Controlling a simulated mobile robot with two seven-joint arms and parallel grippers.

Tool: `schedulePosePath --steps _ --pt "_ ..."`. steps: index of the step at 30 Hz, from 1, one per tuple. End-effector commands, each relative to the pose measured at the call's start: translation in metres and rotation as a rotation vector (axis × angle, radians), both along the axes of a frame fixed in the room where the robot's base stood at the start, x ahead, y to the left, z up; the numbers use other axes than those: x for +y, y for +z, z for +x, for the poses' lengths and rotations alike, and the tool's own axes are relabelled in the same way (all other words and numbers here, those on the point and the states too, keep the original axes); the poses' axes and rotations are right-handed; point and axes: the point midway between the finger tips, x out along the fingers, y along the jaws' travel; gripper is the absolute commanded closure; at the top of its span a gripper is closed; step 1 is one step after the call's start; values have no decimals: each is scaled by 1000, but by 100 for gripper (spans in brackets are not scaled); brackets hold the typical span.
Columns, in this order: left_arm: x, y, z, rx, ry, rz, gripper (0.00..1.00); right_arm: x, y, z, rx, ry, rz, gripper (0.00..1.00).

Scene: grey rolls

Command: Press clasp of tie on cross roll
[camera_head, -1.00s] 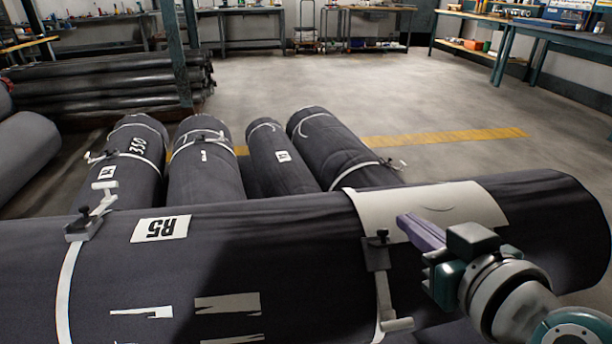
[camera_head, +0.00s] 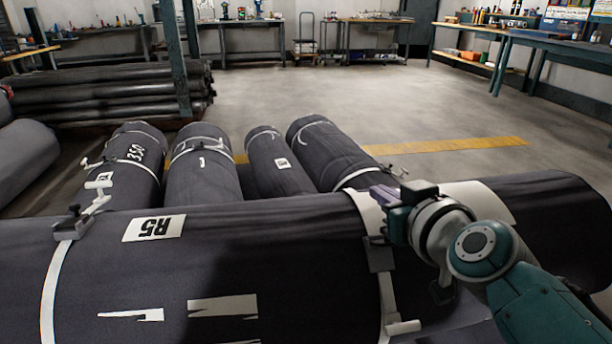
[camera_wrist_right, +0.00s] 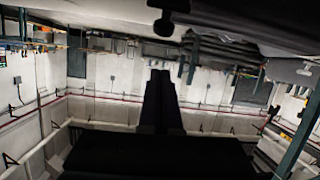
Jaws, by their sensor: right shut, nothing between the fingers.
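The cross roll (camera_head: 290,240) is the large dark roll lying across the front, marked R5. A white tie (camera_head: 60,290) wraps its left part, with a clasp (camera_head: 72,224) whose pale lever stands up. A second tie (camera_head: 388,295) wraps its right part; its dark clasp plate (camera_head: 380,257) shows below my right gripper, which hides its upper part. My right gripper (camera_head: 382,196) is shut and empty, its purple fingers pointing left above the clasp. In the right wrist view, the dark fingers (camera_wrist_right: 160,95) point toward a black knob (camera_wrist_right: 169,22). My left gripper is out of view.
Several smaller rolls lie behind the cross roll, including one marked 350 (camera_head: 135,165), some with ties and clasps. Stacked dark rolls (camera_head: 110,90) lie at the back left. Floor (camera_head: 330,90) behind is clear, with a yellow line (camera_head: 450,145). Workbenches (camera_head: 520,50) line the walls.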

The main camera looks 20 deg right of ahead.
Motion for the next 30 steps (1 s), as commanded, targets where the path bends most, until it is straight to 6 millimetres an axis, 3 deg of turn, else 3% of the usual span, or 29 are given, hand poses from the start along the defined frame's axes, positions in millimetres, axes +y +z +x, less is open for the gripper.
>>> schedulePosePath --steps 3,11,23,30 --pt "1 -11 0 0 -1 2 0 1 -19 -14 5 0 -2 100" --pt "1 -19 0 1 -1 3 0 2 -31 -26 3 -1 -2 100" --pt "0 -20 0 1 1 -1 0 2 -32 -26 0 -1 -3 100" --pt "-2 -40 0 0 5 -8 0 2 -36 -18 -42 0 -15 100"
